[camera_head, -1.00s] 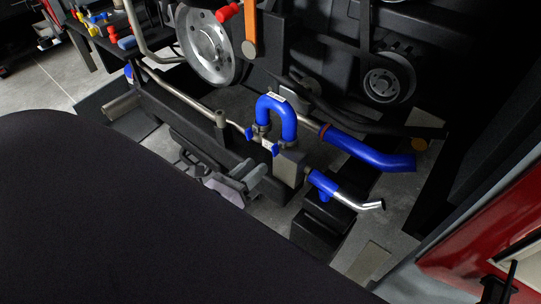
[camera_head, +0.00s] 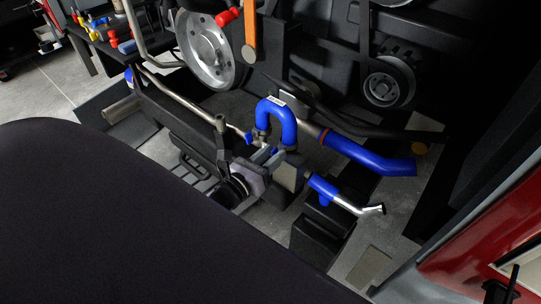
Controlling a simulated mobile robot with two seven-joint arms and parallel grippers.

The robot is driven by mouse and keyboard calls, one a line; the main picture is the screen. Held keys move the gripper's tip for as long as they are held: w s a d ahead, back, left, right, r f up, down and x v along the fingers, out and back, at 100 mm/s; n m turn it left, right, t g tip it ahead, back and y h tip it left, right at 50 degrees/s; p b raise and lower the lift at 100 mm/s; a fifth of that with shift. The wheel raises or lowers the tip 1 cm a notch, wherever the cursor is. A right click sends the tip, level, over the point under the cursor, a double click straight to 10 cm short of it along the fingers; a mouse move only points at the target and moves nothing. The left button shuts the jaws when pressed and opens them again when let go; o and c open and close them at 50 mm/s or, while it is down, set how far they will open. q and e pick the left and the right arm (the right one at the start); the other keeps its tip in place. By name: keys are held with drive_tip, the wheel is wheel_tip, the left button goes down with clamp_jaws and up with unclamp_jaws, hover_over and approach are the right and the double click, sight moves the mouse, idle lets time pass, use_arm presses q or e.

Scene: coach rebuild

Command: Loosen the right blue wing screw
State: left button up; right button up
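The blue U-shaped hose (camera_head: 277,112) stands upright on the dark block in the middle of the head view. The left blue wing screw (camera_head: 249,138) shows at the foot of its left leg. The right blue wing screw (camera_head: 275,150) is mostly hidden by the fingertips of my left gripper (camera_head: 268,157). The gripper reaches in from the lower left, its two grey fingers apart at this screw. I cannot tell whether they touch it.
A blue hose (camera_head: 370,157) runs right from behind the block. A blue-and-silver pipe (camera_head: 345,200) sticks out at lower right. A metal pulley (camera_head: 207,50) and an orange-handled tool (camera_head: 250,28) are behind. A red panel (camera_head: 490,235) stands at right.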

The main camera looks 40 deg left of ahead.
use_arm(q)
clamp_jaws()
